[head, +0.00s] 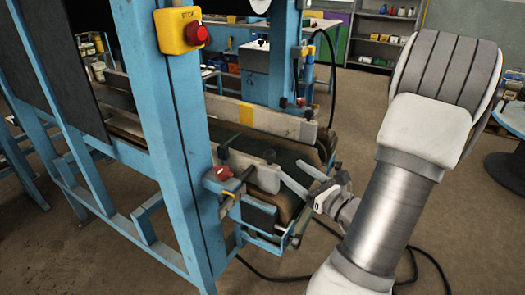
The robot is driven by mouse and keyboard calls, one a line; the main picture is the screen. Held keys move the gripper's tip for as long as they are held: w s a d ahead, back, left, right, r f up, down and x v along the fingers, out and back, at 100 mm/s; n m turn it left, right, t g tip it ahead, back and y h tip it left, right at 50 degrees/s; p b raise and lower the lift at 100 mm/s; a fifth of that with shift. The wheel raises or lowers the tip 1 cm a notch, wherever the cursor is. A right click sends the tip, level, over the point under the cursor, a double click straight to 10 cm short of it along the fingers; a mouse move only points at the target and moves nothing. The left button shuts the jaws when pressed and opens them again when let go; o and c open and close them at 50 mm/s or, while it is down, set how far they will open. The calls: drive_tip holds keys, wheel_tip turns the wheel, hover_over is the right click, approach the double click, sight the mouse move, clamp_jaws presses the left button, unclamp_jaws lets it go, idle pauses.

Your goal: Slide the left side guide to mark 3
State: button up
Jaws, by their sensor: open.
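Two pale side guides run along a dark belt conveyor (282,205) in the head view. The near guide (247,163) is partly hidden by a blue post and has black knobs on it. The far guide (262,118) has a yellow band and a black knob near its right end. I cannot tell for sure which is the left guide. No scale or mark 3 is readable. My gripper (293,171) is open and empty, its two pale fingers pointing up and left towards the near guide's right end. Contact cannot be judged.
A blue frame post (180,150) stands at the left with a yellow box and red button (196,34). A red knob (222,173) sits by the near guide. A black cable (262,274) lies on the floor. Shelves (383,35) stand behind. Floor at right is mostly clear.

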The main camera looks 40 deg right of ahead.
drive_tip(key=w+b, duration=0.1)
drive_tip(key=w, duration=1.2)
drive_tip(key=shift+w+b, duration=0.2)
drive_tip(key=shift+b, duration=0.15)
clamp_jaws()
idle(0.6)
